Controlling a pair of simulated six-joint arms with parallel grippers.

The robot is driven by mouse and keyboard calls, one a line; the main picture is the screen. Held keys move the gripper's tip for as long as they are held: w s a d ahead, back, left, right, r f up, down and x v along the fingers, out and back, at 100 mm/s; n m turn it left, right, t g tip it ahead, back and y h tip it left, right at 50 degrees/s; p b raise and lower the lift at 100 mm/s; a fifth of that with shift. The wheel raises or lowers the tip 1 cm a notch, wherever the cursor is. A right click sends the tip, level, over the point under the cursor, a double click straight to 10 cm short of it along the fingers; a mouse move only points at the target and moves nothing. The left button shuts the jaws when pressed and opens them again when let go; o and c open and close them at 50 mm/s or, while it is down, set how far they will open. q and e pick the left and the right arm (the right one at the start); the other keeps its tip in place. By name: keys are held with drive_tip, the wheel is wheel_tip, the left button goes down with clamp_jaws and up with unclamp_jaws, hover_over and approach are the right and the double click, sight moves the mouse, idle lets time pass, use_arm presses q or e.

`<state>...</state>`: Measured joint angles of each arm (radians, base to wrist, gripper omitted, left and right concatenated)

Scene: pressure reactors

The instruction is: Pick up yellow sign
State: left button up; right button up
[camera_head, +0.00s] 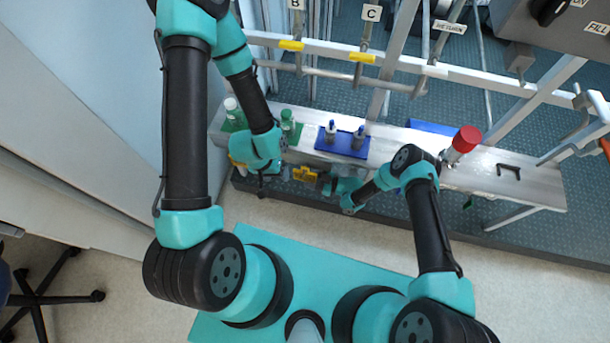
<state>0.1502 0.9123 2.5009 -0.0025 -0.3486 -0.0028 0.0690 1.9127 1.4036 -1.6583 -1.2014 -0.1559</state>
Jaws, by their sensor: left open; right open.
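A small yellow sign (305,174) with dark marks shows in the head view at the front edge of the metal bench, left of centre. My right gripper (326,183) points left, with its tips close to the right side of the sign. It is open; I cannot tell whether it touches the sign. My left gripper (263,184) is open and empty at the bench's front edge, left of the sign. Its arm hides part of the bench.
Metal pipes with yellow tags (291,45) stand behind. Floor in front is clear.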

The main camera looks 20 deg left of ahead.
drive_tip(key=shift+a, duration=0.6)
drive_tip(key=shift+c, duration=0.3)
clamp_jaws()
